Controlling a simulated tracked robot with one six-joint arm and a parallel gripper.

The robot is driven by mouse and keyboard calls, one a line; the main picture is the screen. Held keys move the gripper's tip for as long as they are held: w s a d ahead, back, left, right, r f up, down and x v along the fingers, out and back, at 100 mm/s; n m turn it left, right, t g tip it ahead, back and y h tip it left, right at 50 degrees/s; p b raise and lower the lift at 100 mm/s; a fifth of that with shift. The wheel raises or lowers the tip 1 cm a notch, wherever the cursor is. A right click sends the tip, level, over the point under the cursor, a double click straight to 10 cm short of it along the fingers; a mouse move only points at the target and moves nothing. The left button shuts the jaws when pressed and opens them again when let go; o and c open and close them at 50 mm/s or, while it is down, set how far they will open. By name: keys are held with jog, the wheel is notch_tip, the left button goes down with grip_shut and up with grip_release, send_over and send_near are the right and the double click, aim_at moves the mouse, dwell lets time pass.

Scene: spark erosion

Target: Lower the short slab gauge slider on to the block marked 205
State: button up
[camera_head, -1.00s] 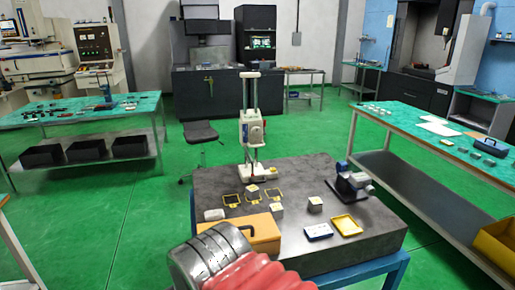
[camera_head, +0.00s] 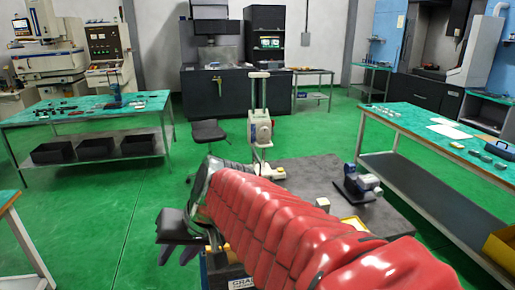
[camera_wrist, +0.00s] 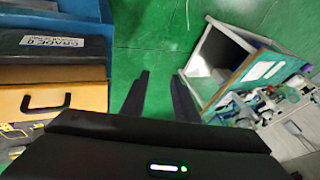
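The gauge (camera_head: 260,130) stands upright at the back of the dark granite slab (camera_head: 305,172), with a pale slider body partway up its twin columns. One small pale block (camera_head: 322,203) shows in front of the gauge. Its marking cannot be read, and my arm hides the other blocks, so I cannot tell which is 205. My gripper (camera_head: 177,252) is left of the slab, pointing down, well away from the gauge. In the wrist view my gripper (camera_wrist: 161,85) has its two dark fingers apart, with only green floor between them.
A tan case with a black handle (camera_wrist: 45,101) and the slab's "GRADE 0" label (camera_wrist: 54,41) are close left in the wrist view. A blue-black instrument (camera_head: 359,186) stands on the slab's right. Benches stand left (camera_head: 90,108) and right (camera_head: 400,119). Green floor lies open at left.

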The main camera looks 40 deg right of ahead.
jog(key=w+d+r+m+t+y, duration=0.15)
jog(key=w+d+m, duration=0.25)
jog(key=w+d, duration=0.6)
jog(key=m+t+h, duration=0.6)
jog(key=m+t, duration=0.2)
jog(key=m, duration=0.4)
send_near(267, 146)
jog(key=s, duration=0.5)
jog(key=shift+a+r, duration=0.2)
jog(key=shift+r, duration=0.2)
jog(key=shift+n, duration=0.3)
jog(key=x, duration=1.3)
jog(key=shift+w, duration=0.45)
jog(key=shift+a, duration=0.1)
jog(key=shift+c, duration=0.7)
